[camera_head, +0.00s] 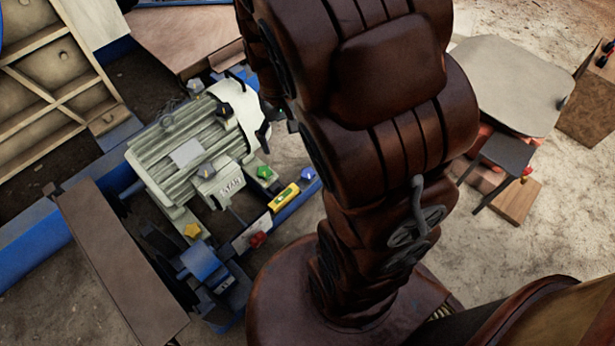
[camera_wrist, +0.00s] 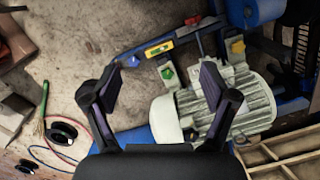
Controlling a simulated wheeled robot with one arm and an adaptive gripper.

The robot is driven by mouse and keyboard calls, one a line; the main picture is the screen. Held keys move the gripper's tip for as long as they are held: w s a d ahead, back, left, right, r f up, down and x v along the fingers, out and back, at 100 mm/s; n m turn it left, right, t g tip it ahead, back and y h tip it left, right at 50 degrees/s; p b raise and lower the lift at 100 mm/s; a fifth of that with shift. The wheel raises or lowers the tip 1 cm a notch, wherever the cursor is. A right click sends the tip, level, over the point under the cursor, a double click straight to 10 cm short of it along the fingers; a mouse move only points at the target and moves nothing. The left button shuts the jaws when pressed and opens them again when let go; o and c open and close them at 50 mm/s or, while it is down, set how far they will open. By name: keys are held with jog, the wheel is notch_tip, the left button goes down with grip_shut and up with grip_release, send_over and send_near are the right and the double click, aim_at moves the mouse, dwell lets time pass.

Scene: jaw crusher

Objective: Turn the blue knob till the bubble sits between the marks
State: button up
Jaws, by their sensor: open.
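The blue knob (camera_head: 308,173) sits at the right end of a blue rail beside the motor. In the wrist view the blue knob (camera_wrist: 132,61) is just inside my left finger's tip, with a gap that I cannot judge. The yellow spirit level (camera_head: 284,197) lies on the rail; it also shows in the wrist view (camera_wrist: 159,48) with a greenish vial. Its bubble and marks are too small to read. My gripper (camera_wrist: 161,66) is open and empty, fingers spread over the rail side of the motor. In the head view my arm hides most of it.
The pale ribbed motor (camera_head: 190,150) stands beside the rail. A green knob (camera_wrist: 167,73) is between my fingers, close to the blue one. A red knob (camera_wrist: 192,20) and a yellow knob (camera_wrist: 238,46) are farther off. A wooden divided tray (camera_head: 50,70) stands at upper left.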

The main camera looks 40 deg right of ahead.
jog(key=w+d+f+m+t+b, duration=0.1)
jog(key=w+d+f+b, duration=0.3)
jog(key=f, duration=0.6)
jog(key=w+d+f+b, duration=0.3)
jog(key=w+d+f, duration=0.3)
jog(key=f, duration=0.4)
jog(key=b, duration=0.6)
send_over(308, 173)
jog(key=shift+m+t, duration=0.3)
jog(key=shift+t, duration=0.1)
notch_tip(308, 173, down, 20)
jog(key=shift+a+f, duration=0.1)
jog(key=shift+f, duration=0.1)
jog(key=shift+w+f+b, duration=0.1)
jog(key=shift+f+b, duration=0.2)
jog(key=shift+f, duration=0.4)
jog(key=shift+f+b, duration=1.4)
jog(key=shift+f, duration=2.2)
jog(key=shift+c, duration=0.2)
jog(key=c, duration=1.1)
